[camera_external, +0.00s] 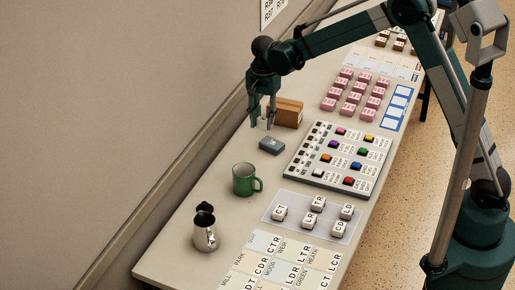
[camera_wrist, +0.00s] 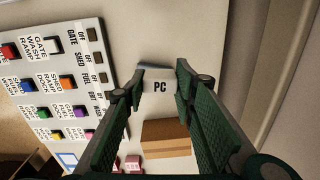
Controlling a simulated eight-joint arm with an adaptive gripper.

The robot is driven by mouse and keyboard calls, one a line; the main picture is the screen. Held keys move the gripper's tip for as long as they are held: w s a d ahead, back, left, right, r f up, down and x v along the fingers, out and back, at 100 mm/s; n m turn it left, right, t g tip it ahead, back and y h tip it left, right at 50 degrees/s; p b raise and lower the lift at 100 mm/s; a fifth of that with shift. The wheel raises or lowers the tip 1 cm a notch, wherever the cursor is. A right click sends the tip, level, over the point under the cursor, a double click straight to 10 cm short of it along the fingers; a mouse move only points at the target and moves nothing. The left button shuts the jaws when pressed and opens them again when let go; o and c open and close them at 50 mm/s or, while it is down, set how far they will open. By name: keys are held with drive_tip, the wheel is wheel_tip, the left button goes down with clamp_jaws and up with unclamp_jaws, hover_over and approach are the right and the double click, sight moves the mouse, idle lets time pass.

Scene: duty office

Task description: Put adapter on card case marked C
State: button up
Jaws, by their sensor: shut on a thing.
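My gripper (camera_external: 262,124) is above the far left side of the table, shut on a small white block marked PC, which I take to be the adapter (camera_wrist: 160,87). In the wrist view the block sits between the two green fingers of my gripper (camera_wrist: 160,76). A flat blue-grey case (camera_external: 271,146) lies on the table just in front of the gripper. Its pale mark is too small to read, so I cannot confirm a C. In the wrist view only its edge (camera_wrist: 153,67) shows, partly hidden behind the block.
A brown box (camera_external: 289,113) stands close behind the gripper. A switch panel (camera_external: 301,168) with coloured buttons lies to the right. A green mug (camera_external: 243,180) and a metal jug (camera_external: 205,236) stand nearer the front. Bare table surrounds the blue-grey case.

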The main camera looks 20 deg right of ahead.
drive_tip(key=r+n+p, duration=0.1)
hover_over(272, 142)
idle(0.4)
drive_tip(key=shift+f, duration=3.05)
drive_tip(key=shift+f, duration=1.9)
drive_tip(key=shift+f+b, duration=0.2)
drive_tip(key=shift+b, duration=0.15)
drive_tip(key=o, duration=0.8)
drive_tip(key=shift+c, duration=0.2)
drive_tip(key=shift+r, duration=0.2)
